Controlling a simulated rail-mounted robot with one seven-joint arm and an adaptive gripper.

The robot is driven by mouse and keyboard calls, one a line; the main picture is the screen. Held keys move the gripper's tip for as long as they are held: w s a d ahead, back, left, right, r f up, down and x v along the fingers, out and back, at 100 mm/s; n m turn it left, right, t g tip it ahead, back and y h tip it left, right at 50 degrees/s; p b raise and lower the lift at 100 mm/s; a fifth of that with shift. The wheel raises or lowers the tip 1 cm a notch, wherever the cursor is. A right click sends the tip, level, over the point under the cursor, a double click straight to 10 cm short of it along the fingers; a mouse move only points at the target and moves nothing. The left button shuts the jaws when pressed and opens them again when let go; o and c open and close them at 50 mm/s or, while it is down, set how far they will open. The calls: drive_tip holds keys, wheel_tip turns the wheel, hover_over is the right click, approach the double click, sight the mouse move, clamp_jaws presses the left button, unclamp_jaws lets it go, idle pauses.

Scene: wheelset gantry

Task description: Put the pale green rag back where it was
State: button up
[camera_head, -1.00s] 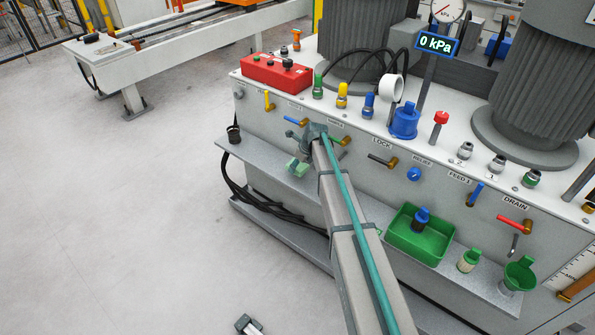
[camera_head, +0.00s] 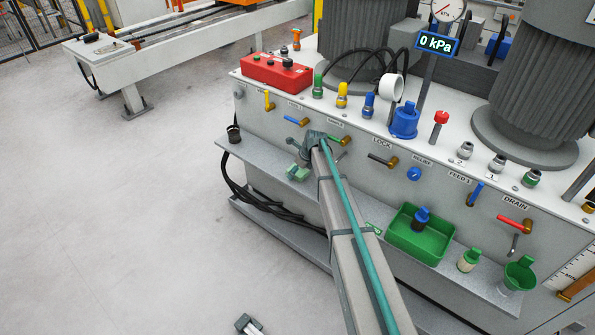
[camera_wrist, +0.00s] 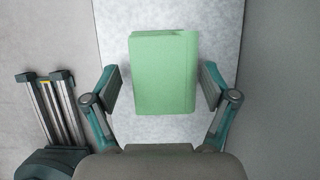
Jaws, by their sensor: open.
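The pale green rag (camera_wrist: 163,72) lies as a folded, flat rectangle on the grey metal shelf in the wrist view. My gripper (camera_wrist: 160,88) is open, with one finger on each side of the rag and a visible gap to both edges. I cannot tell how high the fingertips are above the shelf. In the head view the rag (camera_head: 298,173) shows small on the left part of the shelf, partly hidden by my gripper (camera_head: 297,160).
The shelf (camera_head: 262,165) runs along the machine's front. It also carries a dark cup (camera_head: 234,134), a green tray (camera_head: 419,240), a bottle (camera_head: 468,261) and a green funnel (camera_head: 519,274). A small green outline (camera_head: 373,229) shows left of the tray. Valve handles project above.

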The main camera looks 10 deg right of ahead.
drive_tip(key=v, duration=1.2)
drive_tip(key=shift+r, duration=0.2)
drive_tip(key=s+a+f+n+g+h+p, duration=0.1)
drive_tip(key=s+f+n+g+p, duration=0.2)
drive_tip(key=s, duration=1.9)
drive_tip(key=s+a+f+n+g+h+p, duration=0.1)
drive_tip(key=s+f+n+g+p, duration=0.2)
drive_tip(key=s+f+n, duration=0.8)
drive_tip(key=s+a+f+n+g+h+p, duration=0.1)
drive_tip(key=s+f+n+g+p, duration=0.2)
drive_tip(key=s, duration=3)
wheel_tip(320, 180, down, 5)
drive_tip(key=n+g, duration=0.1)
drive_tip(key=n, duration=0.9)
drive_tip(key=shift+s+a+r+n, duration=0.2)
drive_tip(key=shift+a+n, duration=0.15)
drive_tip(key=shift+n, duration=0.05)
